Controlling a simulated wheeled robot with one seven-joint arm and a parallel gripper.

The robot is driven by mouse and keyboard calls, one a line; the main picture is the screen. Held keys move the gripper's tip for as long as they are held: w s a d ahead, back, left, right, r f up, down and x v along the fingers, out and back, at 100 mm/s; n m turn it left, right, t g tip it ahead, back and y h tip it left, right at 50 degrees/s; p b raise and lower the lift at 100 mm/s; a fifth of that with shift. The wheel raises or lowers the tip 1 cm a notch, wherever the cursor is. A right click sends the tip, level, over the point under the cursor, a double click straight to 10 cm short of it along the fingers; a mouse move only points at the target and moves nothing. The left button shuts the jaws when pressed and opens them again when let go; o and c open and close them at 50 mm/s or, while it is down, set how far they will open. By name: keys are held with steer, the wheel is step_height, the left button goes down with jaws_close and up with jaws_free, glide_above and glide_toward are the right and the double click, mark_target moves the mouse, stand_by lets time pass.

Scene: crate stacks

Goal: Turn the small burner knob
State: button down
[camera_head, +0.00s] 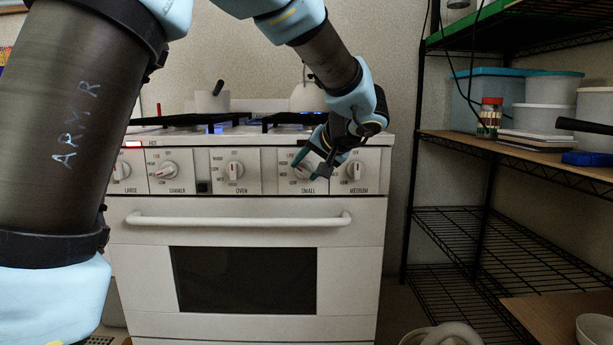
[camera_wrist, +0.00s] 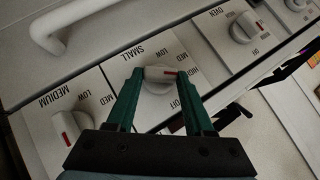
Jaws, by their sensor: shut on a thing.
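The small burner knob (camera_wrist: 158,80) is white with a red mark, on a panel square marked SMALL. In the wrist view, my gripper (camera_wrist: 158,84) has its two green fingers closed on either side of this knob, with the red mark toward the right. In the head view, my gripper (camera_head: 308,166) reaches the stove (camera_head: 280,269) from the upper right and partly covers the small knob (camera_head: 303,171).
The medium knob (camera_head: 354,170) is close on the right, and the oven knob (camera_head: 235,171) is on the left. A white oven handle (camera_head: 240,219) runs below. Pots stand on the stove top. A shelf rack (camera_head: 475,210) stands to the right.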

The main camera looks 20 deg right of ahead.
steer(key=m+t+y+b, duration=0.2)
steer(key=f+y+b, duration=0.1)
steer(key=shift+s+d+m+t, duration=0.2)
steer(key=shift+d+m+t, duration=0.1)
steer(key=shift+m+t, duration=0.1)
steer(key=m+t+y+b, duration=0.1)
steer(key=m+t+y, duration=0.1)
steer(key=m+t, duration=0.1)
steer(key=shift+f, duration=0.2)
stand_by(0.4)
steer(key=shift+c, duration=1.4)
jaws_free()
steer(key=p+v, duration=0.1)
steer(key=v, duration=0.9)
steer(key=shift+s+d, duration=0.15)
steer(key=shift+s, duration=0.2)
steer(key=shift+f, duration=0.1)
